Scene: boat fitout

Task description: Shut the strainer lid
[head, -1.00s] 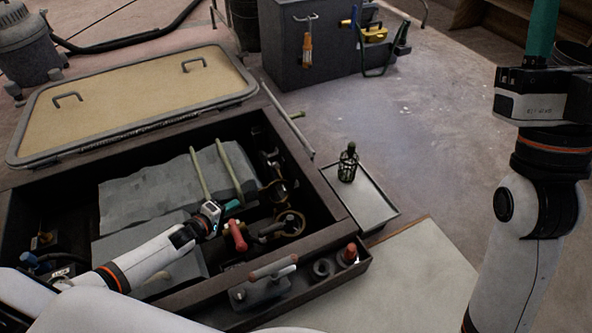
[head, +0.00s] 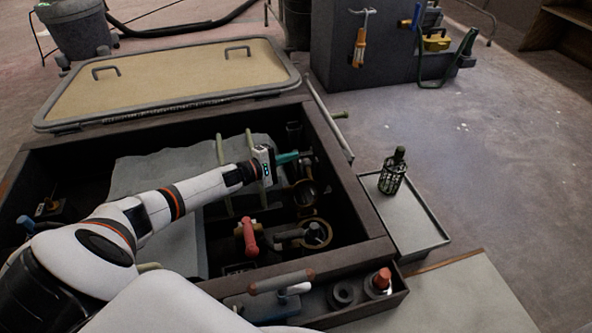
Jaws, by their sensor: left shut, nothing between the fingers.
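My left gripper (head: 292,157), with teal fingers, is shut and empty. It reaches into the open dark bilge box (head: 376,248), near its far right inner wall. Two round brass-rimmed fittings (head: 317,234) sit in the box below and to the right of the gripper; the farther one (head: 306,194) lies just below the fingertips. I cannot tell for sure which part is the strainer lid, as the area is dark and small. My right gripper is out of view.
A red-handled valve (head: 249,236) stands in the box, left of the near fitting. A large hatch (head: 165,81) lies open behind. A side trough holds a trowel-like tool (head: 282,281), a dark ring (head: 342,294) and a red-topped item (head: 381,280). The floor at right is clear.

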